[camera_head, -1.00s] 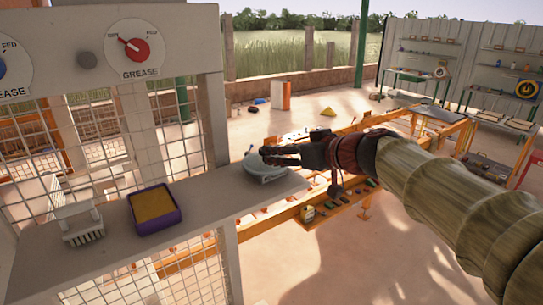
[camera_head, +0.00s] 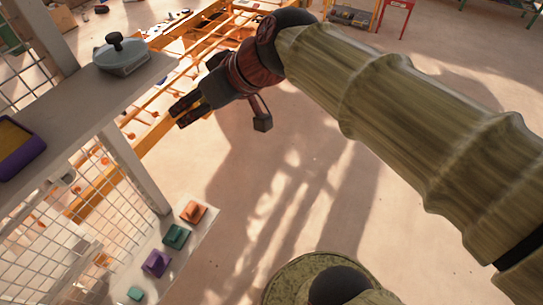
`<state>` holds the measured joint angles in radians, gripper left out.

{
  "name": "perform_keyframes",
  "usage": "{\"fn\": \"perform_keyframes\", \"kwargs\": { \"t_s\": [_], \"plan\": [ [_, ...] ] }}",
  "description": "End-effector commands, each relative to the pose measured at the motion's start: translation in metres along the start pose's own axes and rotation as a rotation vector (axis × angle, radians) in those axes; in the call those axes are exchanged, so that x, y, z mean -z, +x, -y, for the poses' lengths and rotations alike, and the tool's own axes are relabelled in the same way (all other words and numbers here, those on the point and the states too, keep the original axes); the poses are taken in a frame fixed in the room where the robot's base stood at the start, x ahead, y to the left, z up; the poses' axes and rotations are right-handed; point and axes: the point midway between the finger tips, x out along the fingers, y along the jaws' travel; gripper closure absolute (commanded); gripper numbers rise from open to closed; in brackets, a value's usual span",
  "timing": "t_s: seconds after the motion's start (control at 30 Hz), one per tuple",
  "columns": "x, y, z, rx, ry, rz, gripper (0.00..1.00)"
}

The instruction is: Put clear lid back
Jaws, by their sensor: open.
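A grey-blue, rounded lid-like piece (camera_head: 122,62) with a dark knob on top sits at the far end of the grey shelf (camera_head: 85,108). I cannot tell whether it is see-through or whether something lies under it. My gripper (camera_head: 177,115) is open and empty, with its dark fingers pointing left. It is in the air to the right of the shelf edge and apart from the lid-like piece.
A purple tray (camera_head: 22,163) with yellow filling sits nearer on the shelf. A lower ledge (camera_head: 172,262) holds several small coloured pieces, including an orange one (camera_head: 193,212) and a purple one (camera_head: 156,263). Wire mesh is at left; orange framing lies behind my gripper.

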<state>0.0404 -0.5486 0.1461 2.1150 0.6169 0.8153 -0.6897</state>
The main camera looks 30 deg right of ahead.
Motion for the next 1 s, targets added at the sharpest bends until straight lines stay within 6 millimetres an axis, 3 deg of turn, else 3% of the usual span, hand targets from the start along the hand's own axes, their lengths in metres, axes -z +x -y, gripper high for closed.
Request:
{"fn": "perform_keyframes", "kwargs": {
  "t_s": [0.03,0.1,0.2,0.3,0.47,0.77,1.0],
  "plan": [
    [-0.039,-0.006,-0.001,-0.044,0.035,0.06,0.55],
    [-0.088,-0.015,-0.009,-0.121,0.093,0.136,0.55],
    [-0.145,-0.026,-0.023,-0.229,0.163,0.212,0.55],
    [-0.183,-0.035,-0.036,-0.315,0.213,0.254,0.55],
    [-0.206,-0.042,-0.045,-0.379,0.246,0.274,0.55],
    [-0.208,-0.042,-0.046,-0.383,0.249,0.276,0.55],
    [-0.225,-0.024,-0.05,-0.382,0.249,0.275,0.55]
  ]
}}
